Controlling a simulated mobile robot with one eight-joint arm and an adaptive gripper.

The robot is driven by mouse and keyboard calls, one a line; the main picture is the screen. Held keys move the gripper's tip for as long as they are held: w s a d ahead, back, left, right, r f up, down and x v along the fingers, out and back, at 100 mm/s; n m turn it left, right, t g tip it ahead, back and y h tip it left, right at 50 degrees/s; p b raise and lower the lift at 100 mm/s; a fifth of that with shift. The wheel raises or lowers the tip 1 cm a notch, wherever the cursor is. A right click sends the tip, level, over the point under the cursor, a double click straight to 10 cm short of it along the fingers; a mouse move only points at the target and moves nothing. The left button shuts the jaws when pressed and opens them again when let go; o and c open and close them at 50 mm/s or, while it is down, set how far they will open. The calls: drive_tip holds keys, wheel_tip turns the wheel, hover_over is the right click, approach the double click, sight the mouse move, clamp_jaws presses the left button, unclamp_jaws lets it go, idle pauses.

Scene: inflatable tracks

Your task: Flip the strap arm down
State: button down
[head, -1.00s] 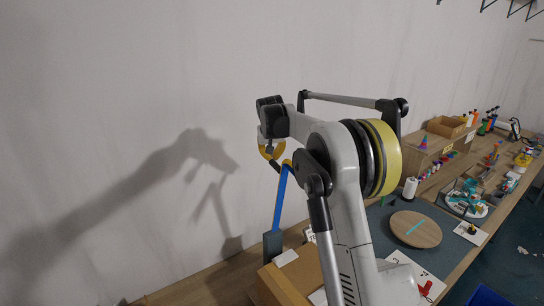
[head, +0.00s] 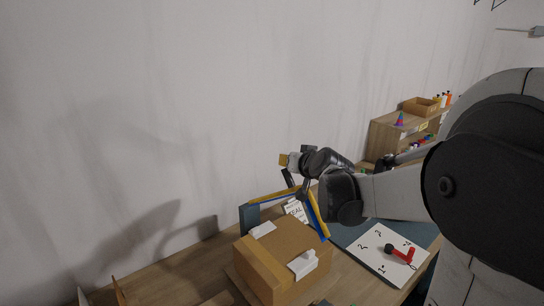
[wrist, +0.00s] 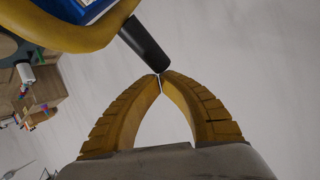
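The strap arm (head: 318,215) is a blue bar with yellow edging, slanting over the back of a cardboard box (head: 258,268). Another blue and yellow bar (head: 268,198) runs left from near its top to a dark panel (head: 249,219). My gripper (head: 287,169) is above the bars, beside a short black rod. In the wrist view its yellow fingers (wrist: 160,77) meet at the tips, right at the end of the black rod (wrist: 146,42). I cannot tell whether they pinch it. A blue part (wrist: 75,8) with a yellow band fills the upper left there.
White pieces (head: 303,263) lie on the box. A "SEAL" card (head: 296,210) stands behind it. A white sheet (head: 380,254) with a red handle (head: 399,253) lies to the right. A wooden shelf (head: 385,138) is farther back. The wall is close behind.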

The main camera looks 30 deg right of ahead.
drive_tip(key=s+d+f+b, duration=0.1)
drive_tip(key=s+f+b, duration=0.5)
drive_tip(key=f, duration=0.4)
drive_tip(key=s+d+f+b, duration=0.1)
drive_tip(key=s+f+b, duration=0.6)
drive_tip(key=f, duration=0.3)
drive_tip(key=shift+s+t+b, duration=0.15)
drive_tip(key=shift+t+b, duration=0.25)
drive_tip(key=shift+b, duration=0.2)
drive_tip(key=shift+f, duration=0.1)
wheel_tip(320, 180, up, 5)
drive_tip(key=w+d+p, duration=0.1)
drive_tip(key=d+p, duration=0.2)
drive_tip(key=s+a+f, duration=0.1)
drive_tip(key=s+f, duration=0.1)
drive_tip(key=s, duration=0.6)
drive_tip(key=shift+s+a+f+p, duration=0.2)
drive_tip(key=shift+f+p, duration=0.1)
drive_tip(key=shift+f, duration=0.1)
